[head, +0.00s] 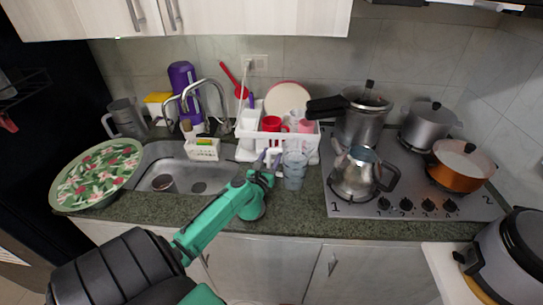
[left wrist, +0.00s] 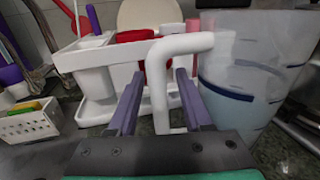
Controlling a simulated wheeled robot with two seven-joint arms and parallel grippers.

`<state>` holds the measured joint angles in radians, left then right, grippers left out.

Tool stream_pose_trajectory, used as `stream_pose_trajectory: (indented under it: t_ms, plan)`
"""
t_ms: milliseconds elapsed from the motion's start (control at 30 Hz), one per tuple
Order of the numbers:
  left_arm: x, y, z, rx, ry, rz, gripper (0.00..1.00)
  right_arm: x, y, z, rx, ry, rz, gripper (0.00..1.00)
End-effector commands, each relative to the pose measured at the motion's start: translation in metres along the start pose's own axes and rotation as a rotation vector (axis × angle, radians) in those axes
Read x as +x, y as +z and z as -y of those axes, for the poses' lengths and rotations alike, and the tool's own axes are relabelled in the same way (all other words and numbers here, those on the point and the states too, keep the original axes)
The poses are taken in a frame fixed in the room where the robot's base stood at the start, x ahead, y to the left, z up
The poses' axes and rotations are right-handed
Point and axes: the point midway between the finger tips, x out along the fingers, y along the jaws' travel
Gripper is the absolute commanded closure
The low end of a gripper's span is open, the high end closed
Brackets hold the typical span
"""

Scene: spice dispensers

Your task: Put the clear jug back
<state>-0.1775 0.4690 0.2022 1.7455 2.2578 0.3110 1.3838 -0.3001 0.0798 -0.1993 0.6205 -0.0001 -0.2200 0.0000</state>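The clear jug (head: 294,170) stands upright on the counter in front of the dish rack. In the left wrist view the clear jug (left wrist: 250,75) is at the right, with blue bands and a white handle (left wrist: 158,85). My left gripper (head: 270,158) is at the jug's left side. In the left wrist view its two purple fingers (left wrist: 158,95) are apart, one on each side of the handle, with gaps visible. My right gripper is out of view.
A white dish rack (head: 247,136) with a red mug (head: 271,124) is close behind. The sink (head: 185,172) and a floral tray (head: 97,176) are left. A steel kettle (head: 357,172) on the stove (head: 400,203) stands right of the jug. A grey pitcher (head: 127,117) is at the back left.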

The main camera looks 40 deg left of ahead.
Motion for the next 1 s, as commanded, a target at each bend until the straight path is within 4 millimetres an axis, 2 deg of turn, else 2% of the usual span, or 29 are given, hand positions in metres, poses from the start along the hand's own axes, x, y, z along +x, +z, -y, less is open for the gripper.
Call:
stream_pose_trajectory:
  t_ms: [300,367,467,800,1000]
  plan:
    - [0.000,0.004,0.000,0.002,0.000,0.001,0.51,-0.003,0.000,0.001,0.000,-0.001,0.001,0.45]
    - [-0.005,0.002,0.000,0.001,0.000,-0.002,0.51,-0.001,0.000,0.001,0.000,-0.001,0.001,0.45]
    - [-0.020,0.001,0.000,0.000,0.000,-0.003,0.51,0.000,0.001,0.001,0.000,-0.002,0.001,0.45]
    - [-0.098,-0.001,0.000,-0.001,0.001,-0.003,0.51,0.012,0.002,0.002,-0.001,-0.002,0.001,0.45]
    - [-0.120,0.002,0.000,0.000,0.000,0.000,0.51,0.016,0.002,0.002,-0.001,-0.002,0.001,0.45]
